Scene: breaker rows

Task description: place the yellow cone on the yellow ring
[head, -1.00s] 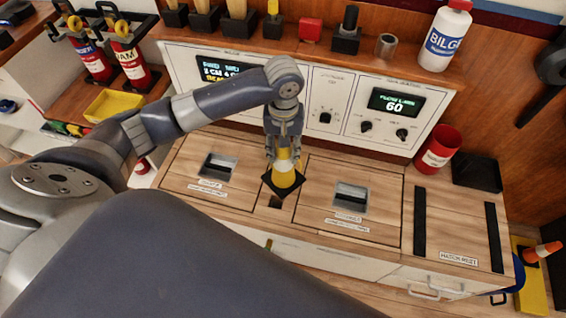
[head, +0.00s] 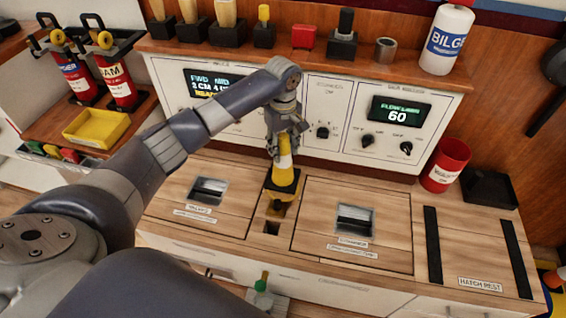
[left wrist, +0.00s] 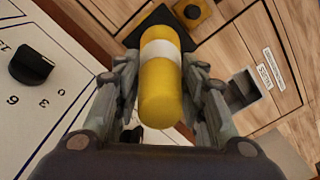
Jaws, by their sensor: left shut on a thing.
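The yellow cone (head: 284,174) has a white band and a black square base. My left gripper (head: 284,140) is shut on its upper part, and the cone looks roughly upright above the wooden counter. In the left wrist view the cone (left wrist: 165,90) lies between both fingers (left wrist: 162,98). The yellow ring (left wrist: 190,12) is a yellow square with a dark centre, just beyond the black base. In the head view the yellow ring (head: 278,209) shows partly below the base, which hides some of it. I cannot tell the height of the gap. My right gripper is not in view.
The control panel (head: 330,98) stands close behind the gripper. Hatches with recessed handles (head: 355,221) flank the ring on the counter (head: 310,262). A red cup (head: 446,165) and black tray (head: 488,188) are at right. A green-topped object (head: 263,283) stands at the front.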

